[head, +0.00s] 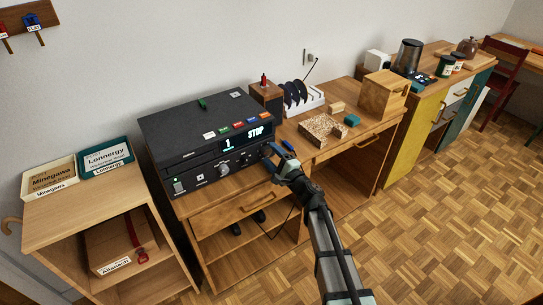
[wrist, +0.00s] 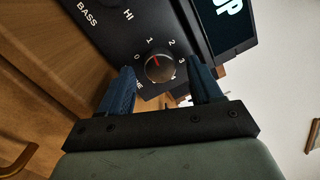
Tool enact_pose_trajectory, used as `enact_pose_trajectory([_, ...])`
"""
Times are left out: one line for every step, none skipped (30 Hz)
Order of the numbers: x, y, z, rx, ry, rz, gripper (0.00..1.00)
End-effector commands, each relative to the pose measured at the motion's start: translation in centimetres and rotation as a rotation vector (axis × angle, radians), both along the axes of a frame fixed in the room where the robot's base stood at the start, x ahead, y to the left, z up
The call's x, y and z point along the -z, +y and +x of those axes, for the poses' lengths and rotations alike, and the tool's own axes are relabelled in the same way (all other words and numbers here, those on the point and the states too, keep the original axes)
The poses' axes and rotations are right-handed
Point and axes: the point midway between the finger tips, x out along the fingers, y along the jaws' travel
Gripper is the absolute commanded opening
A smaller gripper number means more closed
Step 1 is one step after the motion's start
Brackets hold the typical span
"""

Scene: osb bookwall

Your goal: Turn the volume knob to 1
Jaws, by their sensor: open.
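The volume knob (wrist: 160,67) is a small dark round knob with a red mark, on the black front panel of the audio unit (head: 178,125). White numbers 0, 1, 2 and 3 run around it in the wrist view. The red mark seems to lean toward the upper left, but its exact number is hard to tell. My gripper (wrist: 162,72) is open, with one blue finger on each side of the knob and visible gaps between. In the head view my gripper (head: 276,163) is at the right end of the unit's front and hides the knob.
The unit's display (head: 255,133) reads 1 and STOP. The unit stands on a wooden desk (head: 230,212). Book boxes (head: 107,156) sit on the left shelf.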

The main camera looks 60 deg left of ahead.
Motion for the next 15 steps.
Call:
enact_pose_trajectory([0.0,-0.7,0.0,0.001,0.000,0.000,0.64])
enact_pose_trajectory([0.1,-1.1,0.0,0.001,0.000,0.000,0.64])
enact_pose_trajectory([0.1,-1.6,0.0,0.000,0.000,0.000,0.64])
enact_pose_trajectory([0.1,-2.1,0.0,0.000,0.000,0.000,0.64])
enact_pose_trajectory([0.2,-2.7,0.0,0.001,0.000,-0.001,0.64])
enact_pose_trajectory([0.2,-3.4,0.0,0.002,0.000,-0.002,0.64])
enact_pose_trajectory([0.3,-4.1,0.1,0.002,0.000,-0.001,0.64])
enact_pose_trajectory([0.3,-4.7,0.2,0.002,0.000,-0.001,0.64])
enact_pose_trajectory([0.4,-5.5,0.2,0.001,0.000,0.000,0.64])
enact_pose_trajectory([0.4,-6.1,0.2,0.001,0.000,0.000,0.64])
enact_pose_trajectory([0.5,-6.7,0.3,0.002,0.000,-0.001,0.64])
enact_pose_trajectory([0.6,-7.5,0.3,0.002,0.000,-0.001,0.64])
enact_pose_trajectory([0.6,-8.0,0.4,0.002,0.000,-0.001,0.64])
enact_pose_trajectory([0.7,-8.6,0.4,0.002,0.001,-0.001,0.64])
enact_pose_trajectory([0.8,-9.3,0.4,0.002,0.001,-0.001,0.64])
